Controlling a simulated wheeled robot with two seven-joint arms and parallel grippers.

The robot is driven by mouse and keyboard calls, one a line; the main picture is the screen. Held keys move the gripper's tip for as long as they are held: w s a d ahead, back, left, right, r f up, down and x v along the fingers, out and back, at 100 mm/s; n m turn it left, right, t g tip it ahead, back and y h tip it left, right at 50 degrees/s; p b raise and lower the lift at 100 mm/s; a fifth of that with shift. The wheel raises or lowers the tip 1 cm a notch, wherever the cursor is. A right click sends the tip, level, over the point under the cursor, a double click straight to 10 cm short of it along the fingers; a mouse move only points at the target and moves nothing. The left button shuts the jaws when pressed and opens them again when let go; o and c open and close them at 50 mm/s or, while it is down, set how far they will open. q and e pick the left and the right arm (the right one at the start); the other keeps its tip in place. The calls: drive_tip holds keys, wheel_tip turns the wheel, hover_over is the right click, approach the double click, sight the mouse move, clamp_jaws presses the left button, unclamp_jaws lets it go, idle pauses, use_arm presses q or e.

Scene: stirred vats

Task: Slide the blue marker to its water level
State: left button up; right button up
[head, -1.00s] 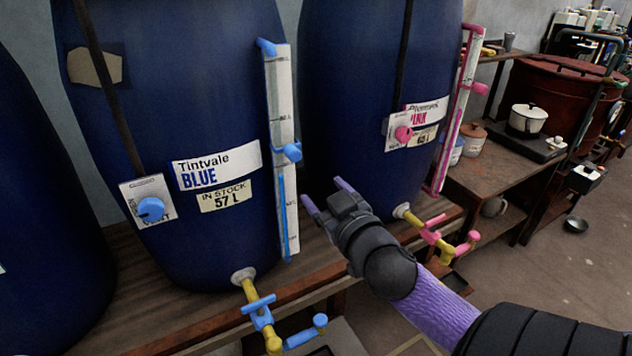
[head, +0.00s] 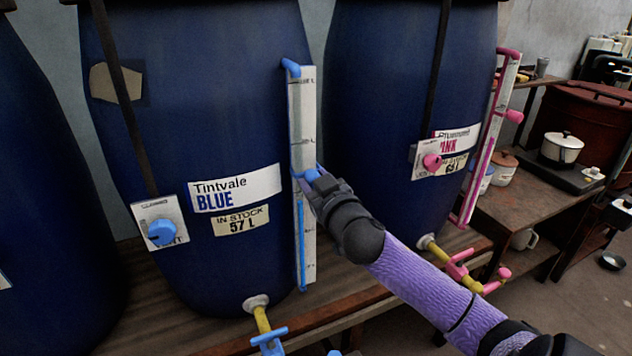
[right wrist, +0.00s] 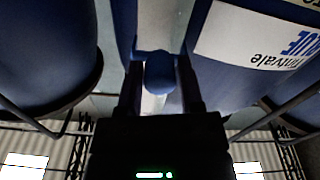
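The blue marker (head: 311,175) is a blue knob on the white sight gauge (head: 303,110) at the right side of the blue vat (head: 215,100). A thin blue column (head: 301,245) rises from the gauge's foot to a little below the marker; its exact top is hard to see near the gripper. My right gripper (head: 313,184) is at the marker. In the right wrist view the knob (right wrist: 160,75) sits between its two fingers, which stand apart on either side; contact is unclear. My left gripper is out of view.
A second vat (head: 385,100) with a pink gauge (head: 487,140) stands to the right. The blue vat's blue dial (head: 161,232) and yellow-and-blue tap (head: 263,325) are left of and below the gauge. A white pot (head: 561,149) sits farther right.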

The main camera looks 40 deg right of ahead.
clamp_jaws()
drive_tip(key=shift+f, duration=0.1)
idle(1.0)
